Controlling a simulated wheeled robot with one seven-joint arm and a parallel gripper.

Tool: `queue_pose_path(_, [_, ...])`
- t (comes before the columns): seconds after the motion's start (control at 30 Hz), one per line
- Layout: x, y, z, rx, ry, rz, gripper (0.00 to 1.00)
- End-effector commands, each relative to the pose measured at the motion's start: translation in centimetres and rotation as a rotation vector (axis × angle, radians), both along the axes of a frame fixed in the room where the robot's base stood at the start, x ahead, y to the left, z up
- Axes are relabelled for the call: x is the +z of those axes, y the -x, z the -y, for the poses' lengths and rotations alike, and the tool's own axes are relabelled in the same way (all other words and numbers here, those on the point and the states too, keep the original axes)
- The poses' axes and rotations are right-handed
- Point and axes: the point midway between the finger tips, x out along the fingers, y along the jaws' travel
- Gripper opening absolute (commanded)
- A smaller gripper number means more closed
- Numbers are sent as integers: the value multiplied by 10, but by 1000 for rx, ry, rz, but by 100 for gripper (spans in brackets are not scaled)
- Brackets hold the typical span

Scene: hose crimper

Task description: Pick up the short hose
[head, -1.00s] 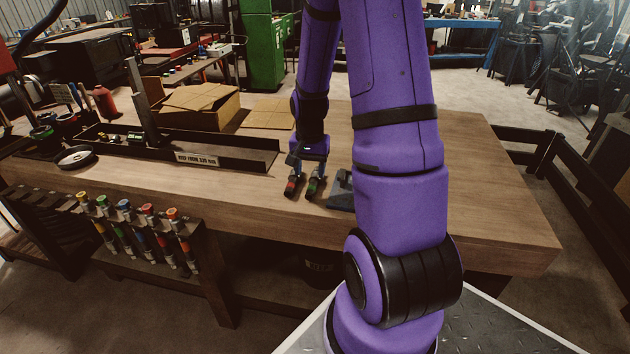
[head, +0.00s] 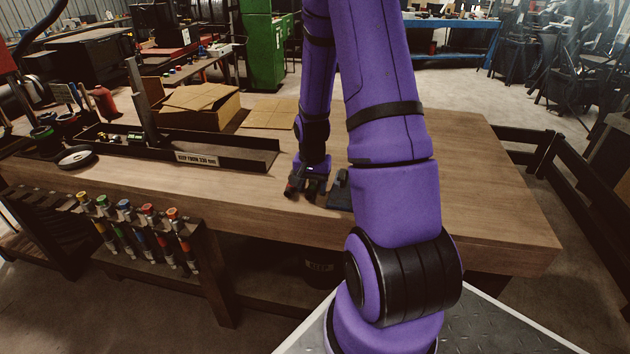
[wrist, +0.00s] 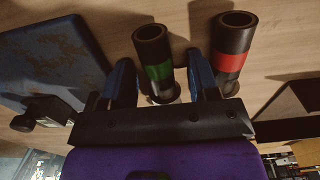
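Two short dark hose pieces stand side by side on the workbench in the wrist view. One has a green band (wrist: 157,72), the other a red band (wrist: 231,62); the green-banded one looks slightly smaller. Each has an open top end, and a metallic part shows at the foot of the green-banded one. My gripper (wrist: 162,78) is open, one blue finger on each side of the green-banded hose. A gap shows on the right finger's side; the left finger is very close, and I cannot tell whether it touches. In the head view my gripper (head: 308,190) largely hides the hoses.
A dark blue plate (wrist: 50,60) lies left of the fingers in the wrist view. A long black tray (head: 235,157) and a cardboard box (head: 200,103) stand behind left. Several colour-capped hoses hang on the front rack (head: 165,262). The bench's right side (head: 480,190) is clear.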

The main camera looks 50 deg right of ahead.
Motion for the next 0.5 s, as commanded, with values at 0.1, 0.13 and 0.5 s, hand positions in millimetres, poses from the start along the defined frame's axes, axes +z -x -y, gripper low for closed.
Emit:
queue_pose_path(0.1, [0,0,0,0,0,0,28])
queue_pose_path(0.13, [0,0,0,0,0,0,21])
queue_pose_path(0.5, [1,0,0,0,1,1,0])
